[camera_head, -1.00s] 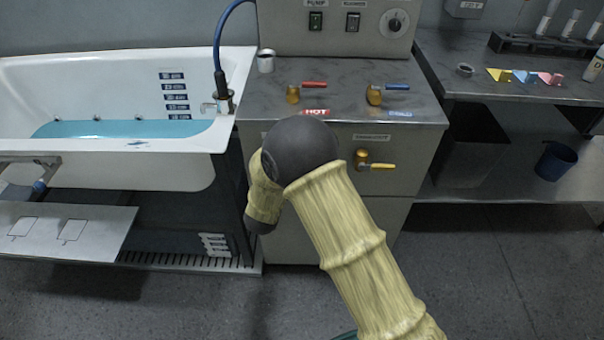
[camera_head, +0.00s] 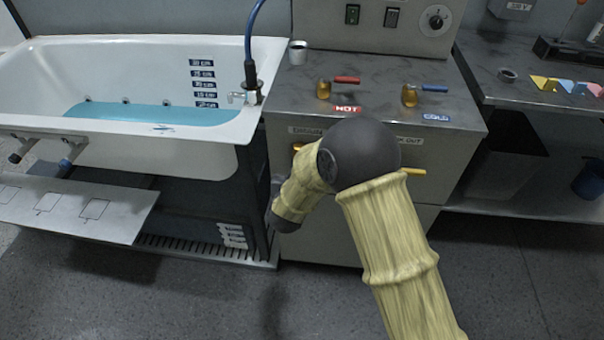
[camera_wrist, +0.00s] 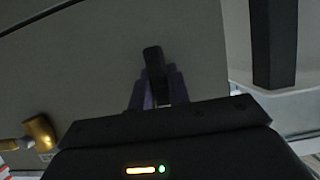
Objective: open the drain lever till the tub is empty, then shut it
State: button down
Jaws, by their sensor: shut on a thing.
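The white tub (camera_head: 60,56) stands at the left in the head view, with blue water (camera_head: 150,113) low inside, near the lowest of the level labels (camera_head: 203,84). The DRAIN label (camera_head: 305,131) is on the cabinet front, with a brass fitting (camera_head: 297,148) just below it, mostly hidden by my arm. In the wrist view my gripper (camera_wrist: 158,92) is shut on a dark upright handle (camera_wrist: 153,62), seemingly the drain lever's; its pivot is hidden. In the head view my arm hides most of the gripper.
The hot tap (camera_head: 325,88) and cold tap (camera_head: 410,95) sit on the cabinet top (camera_head: 370,72). A yellow lever (camera_head: 414,171) is on the front right of my arm. A grey platform (camera_head: 75,205) stands before the tub. A metal cup (camera_head: 298,52) is near the hose.

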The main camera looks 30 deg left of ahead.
jog(key=shift+s+a, duration=0.1)
jog(key=shift+s, duration=0.05)
jog(key=c, duration=1.3)
grip_release()
jog(key=p+v, duration=0.1)
jog(key=v, duration=1.6)
jog(key=shift+d+r+p, duration=0.1)
jog(key=shift+d+p, duration=0.1)
jog(key=shift+p, duration=0.15)
